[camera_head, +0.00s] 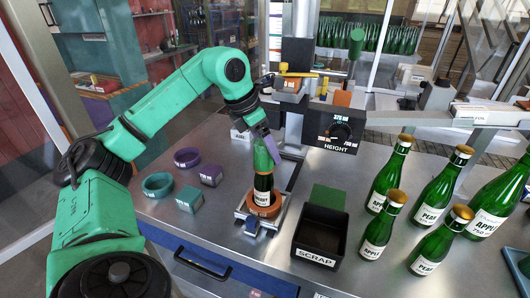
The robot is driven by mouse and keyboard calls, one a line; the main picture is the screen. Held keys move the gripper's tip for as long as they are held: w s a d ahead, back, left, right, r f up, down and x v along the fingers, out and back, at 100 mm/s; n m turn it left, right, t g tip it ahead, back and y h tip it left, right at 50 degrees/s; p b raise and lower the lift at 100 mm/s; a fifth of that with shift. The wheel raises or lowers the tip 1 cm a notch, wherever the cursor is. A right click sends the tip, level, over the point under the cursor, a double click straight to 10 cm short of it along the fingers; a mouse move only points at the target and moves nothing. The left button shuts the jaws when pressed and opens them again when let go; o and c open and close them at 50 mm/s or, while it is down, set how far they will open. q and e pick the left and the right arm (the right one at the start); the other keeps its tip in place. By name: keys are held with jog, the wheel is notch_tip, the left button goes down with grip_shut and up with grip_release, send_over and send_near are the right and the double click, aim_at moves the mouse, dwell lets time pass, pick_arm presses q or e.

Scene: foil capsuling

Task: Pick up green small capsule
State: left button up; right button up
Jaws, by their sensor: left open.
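My left arm reaches in from the left. My right gripper is not in view.
A black SCRAP bin (318,240) stands right of the holder. Several green bottles (390,178) stand at the right. The machine with the HEIGHT dial (340,132) is behind.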

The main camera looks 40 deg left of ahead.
pick_arm(q)
jog(key=shift+w+d+f, duration=0.15)
jog(key=shift+w+f, duration=0.05)
jog(key=shift+f, duration=0.7)
jog(key=shift+s, duration=0.1)
jog(key=c, duration=0.8)
jog(key=shift+c, duration=0.3)
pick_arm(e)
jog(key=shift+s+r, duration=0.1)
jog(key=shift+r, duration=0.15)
pick_arm(q)
notch_tip(320, 180, up, 12)
jog(key=shift+r+p, duration=0.15)
jog(key=shift+p, duration=0.8)
notch_tip(320, 180, up, 8)
jog(key=p, duration=0.4)
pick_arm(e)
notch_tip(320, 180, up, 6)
